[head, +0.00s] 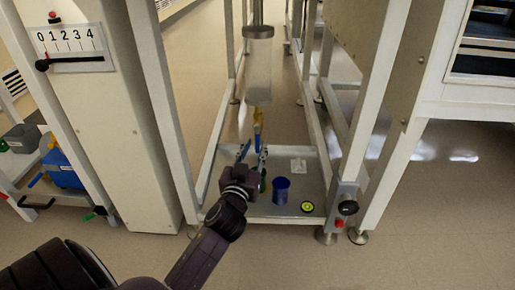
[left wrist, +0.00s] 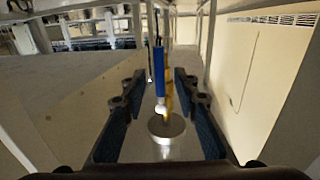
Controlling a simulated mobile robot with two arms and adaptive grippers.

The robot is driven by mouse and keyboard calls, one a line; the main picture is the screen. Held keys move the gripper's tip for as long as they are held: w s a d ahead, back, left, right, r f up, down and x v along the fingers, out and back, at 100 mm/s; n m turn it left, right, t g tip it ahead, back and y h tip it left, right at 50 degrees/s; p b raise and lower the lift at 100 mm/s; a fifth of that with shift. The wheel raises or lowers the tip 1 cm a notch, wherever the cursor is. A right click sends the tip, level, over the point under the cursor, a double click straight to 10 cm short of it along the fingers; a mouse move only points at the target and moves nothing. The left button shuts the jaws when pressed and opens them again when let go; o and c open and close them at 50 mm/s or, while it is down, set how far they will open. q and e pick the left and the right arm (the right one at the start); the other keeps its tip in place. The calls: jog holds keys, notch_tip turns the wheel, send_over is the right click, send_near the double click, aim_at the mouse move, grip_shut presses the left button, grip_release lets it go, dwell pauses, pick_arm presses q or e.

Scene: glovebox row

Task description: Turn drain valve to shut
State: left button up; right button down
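The drain valve (head: 258,118) hangs under a clear upright cylinder (head: 258,70) inside the white frame. It shows a yellow part and a blue part. In the left wrist view, the blue lever (left wrist: 158,72) lies lengthwise beside the yellow part (left wrist: 169,92), with a round metal disc (left wrist: 166,128) near its close end. My left gripper (head: 253,152) is just below the valve in the head view. In the left wrist view its fingers (left wrist: 160,82) are spread on both sides of the lever, with gaps visible. My right gripper is not in view.
A metal tray (head: 232,208) on the frame's low shelf holds a blue cup (head: 281,190), a yellow-black round item (head: 307,206) and a pale block (head: 298,165). Frame posts stand left and right. A red button (head: 339,224) is on the right post.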

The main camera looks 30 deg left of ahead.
pick_arm(q)
jog(key=shift+x, duration=0.8)
jog(key=shift+c, duration=0.7)
grip_shut()
